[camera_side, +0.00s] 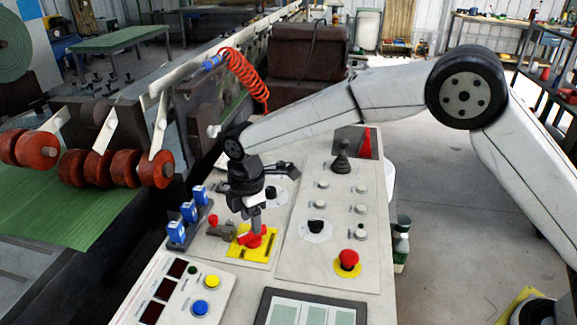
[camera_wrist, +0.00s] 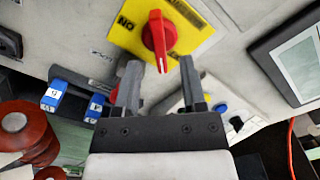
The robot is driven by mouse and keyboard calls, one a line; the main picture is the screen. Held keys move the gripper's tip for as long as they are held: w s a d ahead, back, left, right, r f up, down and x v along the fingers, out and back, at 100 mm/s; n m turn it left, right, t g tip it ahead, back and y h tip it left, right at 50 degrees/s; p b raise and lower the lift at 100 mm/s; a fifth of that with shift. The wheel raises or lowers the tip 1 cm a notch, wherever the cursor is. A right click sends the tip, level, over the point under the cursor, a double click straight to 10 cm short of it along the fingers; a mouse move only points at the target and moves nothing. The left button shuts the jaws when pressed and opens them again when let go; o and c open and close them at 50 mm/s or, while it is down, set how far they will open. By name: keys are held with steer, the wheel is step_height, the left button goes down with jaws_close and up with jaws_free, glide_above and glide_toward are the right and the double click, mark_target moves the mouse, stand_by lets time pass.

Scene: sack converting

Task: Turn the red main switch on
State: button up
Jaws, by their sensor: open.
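The red main switch (camera_side: 251,239) sits on a yellow plate (camera_side: 264,250) on the light control panel, below my gripper (camera_side: 256,222). In the wrist view the red switch (camera_wrist: 157,36) is a rotary handle. Its narrow end with a white mark points down the picture, towards my gripper. The yellow plate (camera_wrist: 190,18) has "ON" printed left of the handle; other lettering at the right is unclear. My gripper (camera_wrist: 160,68) is open and empty, one finger on either side of the handle's lower end in the picture. I cannot tell whether the fingers touch it.
Blue tagged blocks (camera_side: 188,211) stand left of the switch, and a small red knob (camera_side: 213,220) is close beside it. A red emergency button (camera_side: 348,261) on a yellow base is at the right. A screen (camera_side: 310,308) and a button box (camera_side: 182,290) lie in front.

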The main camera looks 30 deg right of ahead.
mark_target(252, 236)
steer(key=shift+f, duration=1.8)
jaws_close()
